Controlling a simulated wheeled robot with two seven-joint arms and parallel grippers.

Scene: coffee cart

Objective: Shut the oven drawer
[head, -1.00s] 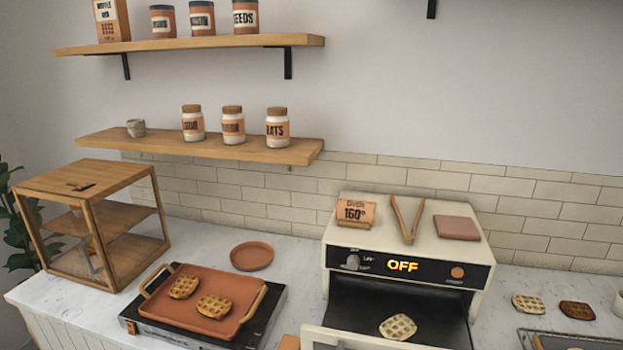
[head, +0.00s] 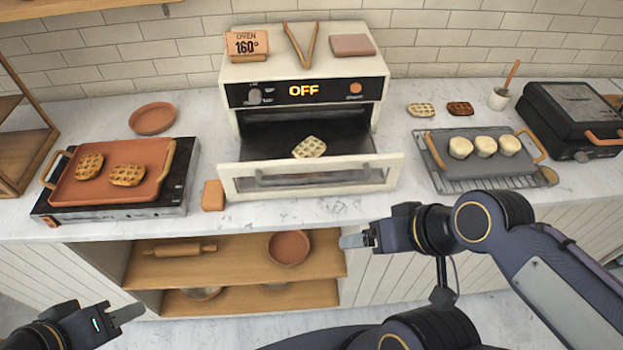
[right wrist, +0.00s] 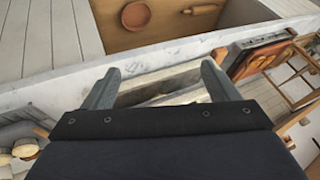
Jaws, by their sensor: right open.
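The white oven (head: 305,62) stands on the counter, its black panel reading OFF. Its drawer (head: 310,180) is pulled out toward me, with a pale front with a window and a waffle (head: 309,147) lying inside. My right gripper (head: 352,241) is below and in front of the drawer, apart from it. In the right wrist view its two fingers (right wrist: 157,88) are spread with nothing held; a pale part of what looks like the oven drawer shows beyond them. My left gripper (head: 125,313) is low at the left, far from the drawer; its finger gap is not clear.
A terracotta griddle tray (head: 110,195) with two waffles is left of the oven. A small orange-brown block (head: 213,195) sits beside the drawer's left end. Open shelves (head: 235,262) lie below the counter edge.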

